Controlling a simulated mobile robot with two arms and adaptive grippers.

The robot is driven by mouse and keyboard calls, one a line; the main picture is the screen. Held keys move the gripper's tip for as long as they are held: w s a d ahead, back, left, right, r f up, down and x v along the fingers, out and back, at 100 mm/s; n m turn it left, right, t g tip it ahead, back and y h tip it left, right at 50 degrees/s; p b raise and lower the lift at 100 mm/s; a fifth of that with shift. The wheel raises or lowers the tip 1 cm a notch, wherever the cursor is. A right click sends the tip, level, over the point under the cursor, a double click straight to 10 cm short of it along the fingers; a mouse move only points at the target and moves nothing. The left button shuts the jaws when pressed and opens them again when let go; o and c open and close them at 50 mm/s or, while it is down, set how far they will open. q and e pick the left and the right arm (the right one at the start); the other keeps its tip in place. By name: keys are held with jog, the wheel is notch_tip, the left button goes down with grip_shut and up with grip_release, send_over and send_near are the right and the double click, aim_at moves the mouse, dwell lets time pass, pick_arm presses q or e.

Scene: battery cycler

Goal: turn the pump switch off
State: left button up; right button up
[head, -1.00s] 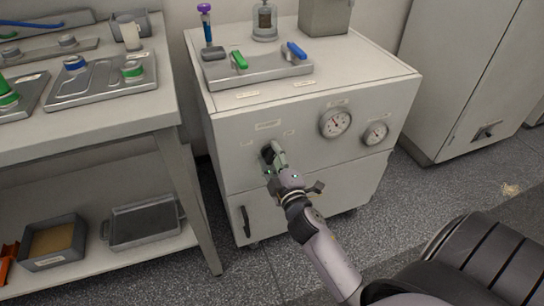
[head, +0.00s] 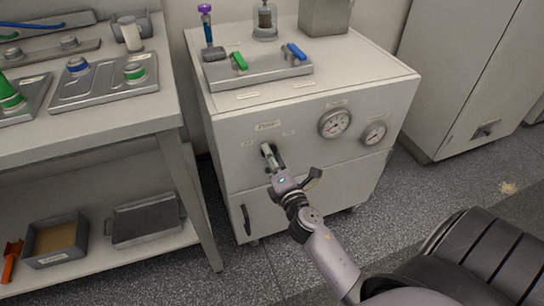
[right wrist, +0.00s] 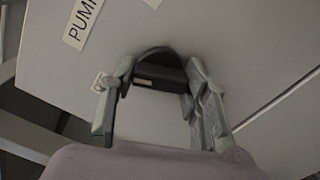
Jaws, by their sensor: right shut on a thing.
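The pump switch (head: 266,149) is a dark knob on the white cabinet's front, below a small label (head: 267,126). In the right wrist view the switch (right wrist: 160,76) shows as a black bar, with a label (right wrist: 83,22) reading "PUM…" above it. My right gripper (head: 270,157) reaches the panel from the lower right. Its two grey fingers are shut on the switch, one at each end of the bar. The fingers partly hide the switch in the head view, and its exact setting cannot be read. My left gripper is not in view.
The cabinet top holds a plate with a green (head: 239,61) and a blue lever (head: 297,51). A workbench (head: 85,129) stands close on the left. Floor is open at the right front.

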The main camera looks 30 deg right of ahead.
jog(key=shift+n, duration=0.6)
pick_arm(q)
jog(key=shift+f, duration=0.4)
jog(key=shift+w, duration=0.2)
pick_arm(e)
jog(key=o, duration=1.2)
jog(key=shift+c, duration=0.2)
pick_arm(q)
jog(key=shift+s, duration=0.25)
pick_arm(e)
jog(key=v, duration=0.7)
jog(key=shift+s, duration=0.25)
